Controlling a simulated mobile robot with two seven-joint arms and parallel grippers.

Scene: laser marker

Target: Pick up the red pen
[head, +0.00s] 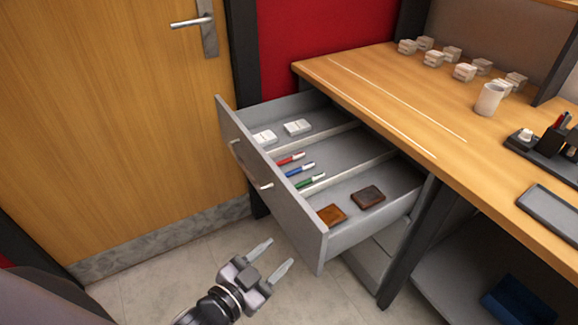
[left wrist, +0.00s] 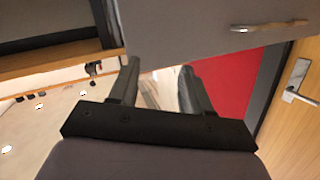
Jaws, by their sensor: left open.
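The red pen (head: 291,159) lies in the middle compartment of the open drawer (head: 270,201), in the head view. A blue pen (head: 300,169) and a green pen (head: 310,181) lie beside it in the same compartment. My left gripper (head: 270,254) is open and empty, in front of and below the drawer's front panel, apart from it. In the left wrist view its two fingers (left wrist: 158,88) are spread, with the grey drawer front (left wrist: 190,30) beyond them. No pen shows in the left wrist view. My right gripper is not in view.
White boxes (head: 297,127) lie in the drawer's far compartment, and two brown wallets (head: 367,196) in the near one. The wooden desk (head: 400,95) holds several white blocks, a white cup (head: 488,99) and a dark organizer (head: 545,145). A door (head: 110,120) stands at left.

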